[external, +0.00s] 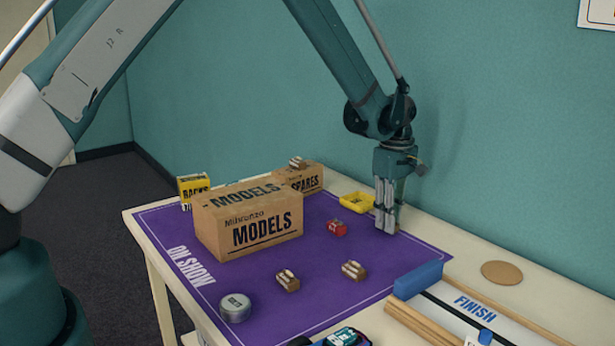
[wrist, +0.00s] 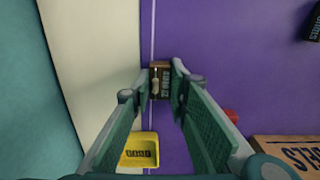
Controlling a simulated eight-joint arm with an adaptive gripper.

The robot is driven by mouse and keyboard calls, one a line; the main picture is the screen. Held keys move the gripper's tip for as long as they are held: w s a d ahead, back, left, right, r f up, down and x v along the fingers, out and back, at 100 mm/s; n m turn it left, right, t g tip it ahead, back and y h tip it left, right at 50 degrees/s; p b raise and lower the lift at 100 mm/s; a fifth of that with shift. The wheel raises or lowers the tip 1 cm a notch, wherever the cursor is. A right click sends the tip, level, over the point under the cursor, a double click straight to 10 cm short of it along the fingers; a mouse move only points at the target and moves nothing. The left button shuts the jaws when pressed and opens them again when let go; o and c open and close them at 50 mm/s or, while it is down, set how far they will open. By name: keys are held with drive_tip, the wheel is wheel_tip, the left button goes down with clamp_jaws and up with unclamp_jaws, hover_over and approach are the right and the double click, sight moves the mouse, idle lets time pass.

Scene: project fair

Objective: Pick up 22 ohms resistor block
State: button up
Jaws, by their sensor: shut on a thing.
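My gripper (external: 387,226) points down at the back right of the purple mat, near the wall side of the table. In the wrist view my gripper (wrist: 160,83) is shut on a small dark brown resistor block (wrist: 161,88) with a pale component and lettering on top. Its value is too small to read. In the external view the fingers mostly hide this block. Similar blocks stand on the mat, one at front centre (external: 287,281) and one farther right (external: 354,270). Another (external: 298,162) sits on the spares box. Their labels are not readable here.
A large MODELS box (external: 250,228) stands left, with the spares box (external: 310,181) behind it. A yellow tray (external: 357,203) and a red item (external: 337,228) are close left of my gripper. A blue block (external: 418,280) lies at the mat's right edge. A tin (external: 235,308) stands in front.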

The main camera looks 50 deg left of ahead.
wheel_tip(320, 180, up, 10)
drive_tip(key=p, duration=0.1)
idle(0.5)
idle(0.5)
